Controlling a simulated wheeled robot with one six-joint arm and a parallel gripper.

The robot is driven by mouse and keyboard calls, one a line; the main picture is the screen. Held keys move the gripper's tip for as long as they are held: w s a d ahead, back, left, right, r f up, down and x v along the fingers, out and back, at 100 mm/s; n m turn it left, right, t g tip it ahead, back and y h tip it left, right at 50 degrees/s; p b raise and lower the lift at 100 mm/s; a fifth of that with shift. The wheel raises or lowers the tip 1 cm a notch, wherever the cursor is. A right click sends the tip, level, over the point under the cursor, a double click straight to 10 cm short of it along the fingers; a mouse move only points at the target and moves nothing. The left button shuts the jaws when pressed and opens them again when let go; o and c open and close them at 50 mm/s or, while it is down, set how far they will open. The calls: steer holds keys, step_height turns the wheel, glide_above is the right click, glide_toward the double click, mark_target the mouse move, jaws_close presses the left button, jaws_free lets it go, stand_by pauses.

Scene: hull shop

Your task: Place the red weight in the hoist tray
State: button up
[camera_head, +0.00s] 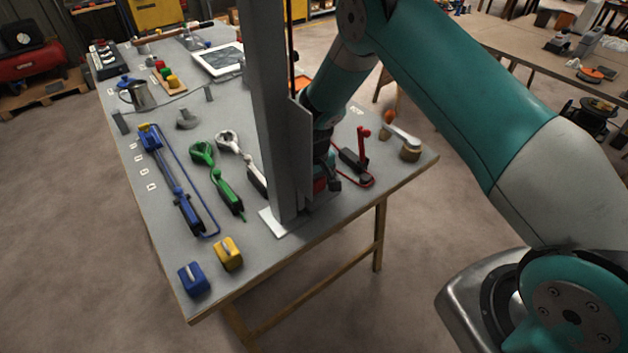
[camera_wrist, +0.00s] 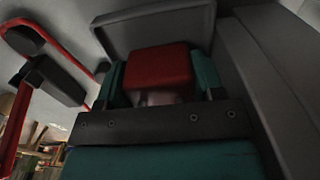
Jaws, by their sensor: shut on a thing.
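The red weight (camera_wrist: 158,68) is between the two teal fingers of my gripper (camera_wrist: 157,82), which is shut on it. In the head view my gripper (camera_head: 326,172) is low beside the grey hoist post, and a bit of the red weight (camera_head: 320,185) shows there. A grey rimmed tray (camera_wrist: 150,20), apparently the hoist tray, shows just beyond the weight in the wrist view. I cannot tell whether the weight touches it. In the head view the post (camera_head: 266,110) hides the tray.
The post's pale base plate (camera_head: 281,222) is near the table's front edge. Green (camera_head: 228,190) and blue (camera_head: 175,180) hoists lie left. Yellow (camera_head: 228,254) and blue (camera_head: 194,280) weights sit at the front-left corner.

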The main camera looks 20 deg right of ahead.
steer(key=shift+f, duration=0.2)
steer(key=o, duration=1)
steer(key=shift+r, duration=0.1)
step_height(320, 180, up, 12)
steer(key=b, duration=0.3)
steer(key=shift+r, duration=0.1)
